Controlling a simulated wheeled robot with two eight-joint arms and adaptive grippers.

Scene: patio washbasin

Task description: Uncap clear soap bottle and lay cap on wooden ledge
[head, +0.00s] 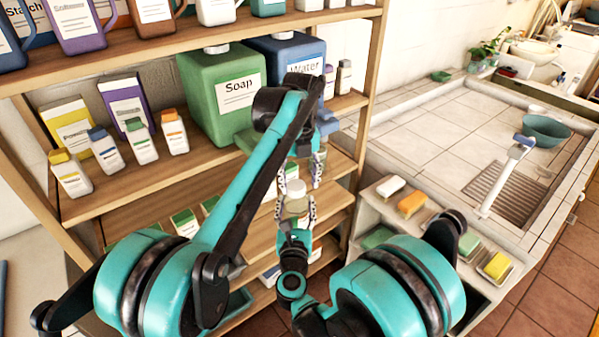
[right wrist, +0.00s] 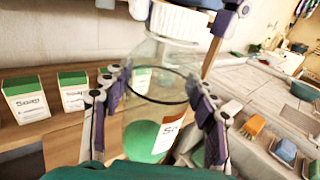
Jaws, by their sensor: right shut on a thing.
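A clear soap bottle (right wrist: 160,88) with green liquid low inside and a partly hidden label fills the right wrist view. It also shows in the head view (head: 296,208). Its white cap (head: 296,188) sits on top. It shows cut off at the top of the right wrist view (right wrist: 178,20). My right gripper (head: 296,212) is shut on the bottle's body and holds it upright. My left gripper (head: 300,174) points down from above, with open fingers on either side of the cap. Wooden shelf boards (head: 130,215) lie behind and left of the bottle.
A large green Soap jug (head: 215,105) and a blue Water jug (head: 283,62) stand on the shelf above. Small Soap cartons (right wrist: 25,100) stand behind the bottle. A tiled washbasin counter (head: 430,135) and a rack with soap bars (head: 411,204) are at right.

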